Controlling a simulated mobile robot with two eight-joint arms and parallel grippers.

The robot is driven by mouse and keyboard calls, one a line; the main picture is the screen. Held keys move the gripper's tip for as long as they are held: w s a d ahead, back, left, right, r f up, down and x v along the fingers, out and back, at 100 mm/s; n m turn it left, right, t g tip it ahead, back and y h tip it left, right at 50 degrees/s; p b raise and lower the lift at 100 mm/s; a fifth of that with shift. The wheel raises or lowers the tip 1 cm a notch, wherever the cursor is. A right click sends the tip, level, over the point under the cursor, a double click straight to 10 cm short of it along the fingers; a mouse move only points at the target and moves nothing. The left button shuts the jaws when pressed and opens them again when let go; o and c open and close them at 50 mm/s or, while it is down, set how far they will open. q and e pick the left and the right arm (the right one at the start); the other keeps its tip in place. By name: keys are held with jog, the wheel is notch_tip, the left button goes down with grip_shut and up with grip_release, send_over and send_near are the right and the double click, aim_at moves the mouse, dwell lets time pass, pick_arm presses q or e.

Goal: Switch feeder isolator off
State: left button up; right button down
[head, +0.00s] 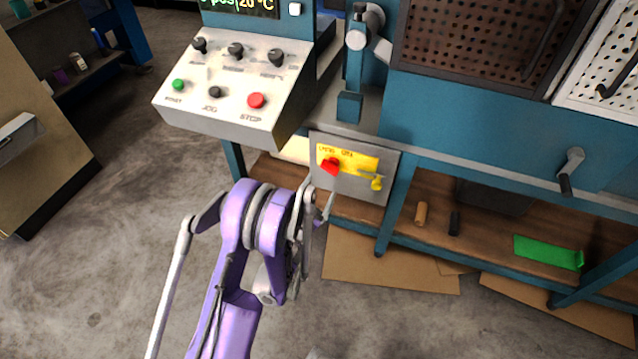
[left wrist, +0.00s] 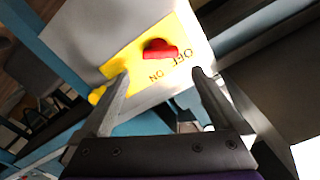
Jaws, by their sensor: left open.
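The feeder isolator is a grey box (head: 350,194) with a yellow plate (head: 362,163) and a red rotary handle (head: 331,166), mounted low on the blue bench. A yellow padlock-like piece (head: 376,182) hangs at the plate's right. In the left wrist view the red handle (left wrist: 160,50) lies on the yellow plate (left wrist: 130,60) beside the letters OFF and ON. Its exact setting is hard to tell. My left gripper (head: 318,196) is in front of the box, open and empty; its fingers (left wrist: 160,82) point toward the handle, apart from it. My right gripper is not in view.
A grey control panel (head: 236,92) with knobs and buttons overhangs at upper left of the isolator. The bench's lower shelf (head: 480,225) holds small cylinders (head: 421,213) and a green piece (head: 548,253). Cardboard (head: 390,270) lies on the floor. Open floor (head: 90,270) is at left.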

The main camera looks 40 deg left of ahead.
aim_at(328, 169)
pick_arm(q)
jog(key=p+x, duration=0.2)
jog(key=x, duration=0.1)
jog(key=p+x, duration=0.2)
jog(key=x, duration=0.1)
jog(key=p+x, duration=0.2)
jog(key=x, duration=0.2)
jog(key=shift+a+f, duration=0.25)
jog(key=shift+f, duration=0.15)
